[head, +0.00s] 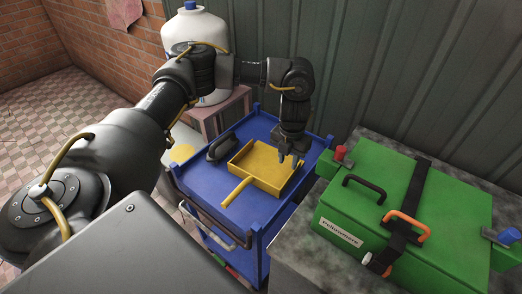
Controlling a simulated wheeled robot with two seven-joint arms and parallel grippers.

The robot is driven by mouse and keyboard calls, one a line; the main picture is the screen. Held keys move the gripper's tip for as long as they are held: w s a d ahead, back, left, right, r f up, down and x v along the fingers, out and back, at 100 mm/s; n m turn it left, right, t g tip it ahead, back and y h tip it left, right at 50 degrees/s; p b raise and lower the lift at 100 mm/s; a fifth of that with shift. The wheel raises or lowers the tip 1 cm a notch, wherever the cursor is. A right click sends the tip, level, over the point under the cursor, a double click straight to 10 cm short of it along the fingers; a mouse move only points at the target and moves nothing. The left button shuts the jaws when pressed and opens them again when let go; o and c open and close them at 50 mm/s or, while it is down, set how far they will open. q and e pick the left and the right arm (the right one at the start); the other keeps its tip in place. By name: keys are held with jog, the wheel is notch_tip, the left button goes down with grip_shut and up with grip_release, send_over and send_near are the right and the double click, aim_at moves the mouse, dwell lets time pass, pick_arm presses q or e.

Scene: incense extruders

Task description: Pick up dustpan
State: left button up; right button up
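The yellow dustpan (259,165) lies on the blue top of a cart (211,180), its handle (237,192) pointing to the front left. My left gripper (290,159) points down over the back right part of the dustpan's pan. Its fingertips look slightly apart, with nothing seen between them. It hides part of the dustpan's right rim, and I cannot tell whether it touches the pan. My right gripper is not in view.
A dark brush-like object (221,146) lies left of the dustpan. A green case (350,215) with handles and a strap sits on a grey table (300,262) at the right. A large white jug (184,27) stands on a stool (213,121) behind the cart, near a corrugated wall.

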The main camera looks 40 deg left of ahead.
aim_at(287, 180)
pick_arm(q)
notch_tip(287, 180, down, 6)
jog(key=shift+r, duration=0.25)
jog(key=shift+w+d+f+b, duration=0.1)
jog(key=shift+f+b, duration=0.1)
jog(key=shift+f, duration=1.1)
jog(key=shift+w+d+f+b, duration=0.1)
jog(key=shift+f+b, duration=0.05)
jog(key=shift+f, duration=1.15)
jog(key=shift+s, duration=0.1)
grip_shut()
